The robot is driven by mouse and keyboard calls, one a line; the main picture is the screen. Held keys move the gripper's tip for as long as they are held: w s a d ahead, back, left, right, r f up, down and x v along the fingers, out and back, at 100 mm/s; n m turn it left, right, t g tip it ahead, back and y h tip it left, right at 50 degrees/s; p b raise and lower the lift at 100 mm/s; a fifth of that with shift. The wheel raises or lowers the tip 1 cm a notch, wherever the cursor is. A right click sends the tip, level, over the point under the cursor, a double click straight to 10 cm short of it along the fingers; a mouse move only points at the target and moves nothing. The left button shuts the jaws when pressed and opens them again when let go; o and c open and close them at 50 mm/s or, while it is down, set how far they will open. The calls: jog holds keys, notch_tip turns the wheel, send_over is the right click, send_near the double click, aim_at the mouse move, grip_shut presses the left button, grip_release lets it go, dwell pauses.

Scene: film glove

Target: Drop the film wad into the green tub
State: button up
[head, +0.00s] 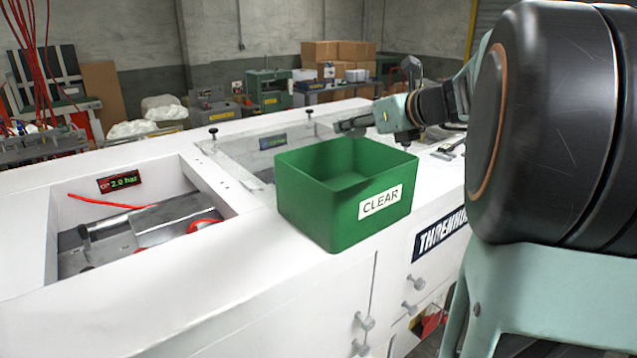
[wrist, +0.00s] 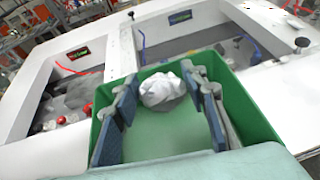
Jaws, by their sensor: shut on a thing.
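The green tub (head: 345,200) with a "CLEAR" label stands upright on the white machine top in the head view. It also fills the middle of the wrist view (wrist: 265,128). My gripper (head: 372,130) is at the tub's back edge in the head view, its fingertips partly hidden. The wad shows over the tub's opening.
An open bay (head: 140,235) with a red hose and metal parts lies left of the tub. A second recess (head: 262,145) lies behind it. Black knobs (head: 213,132) stick up from the machine top. Cardboard boxes (head: 335,52) are far behind.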

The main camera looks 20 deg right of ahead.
jog(key=shift+s+f+b, duration=0.15)
jog(key=shift+f+b, duration=0.5)
jog(key=shift+f, duration=0.1)
notch_tip(320, 180, down, 4)
jog(key=b, duration=0.4)
jog(key=shift+f, duration=0.2)
jog(key=o, duration=0.9)
jog(key=shift+r, duration=0.1)
jog(key=v, duration=0.7)
jog(key=shift+s+d, duration=0.15)
jog(key=shift+s, duration=0.05)
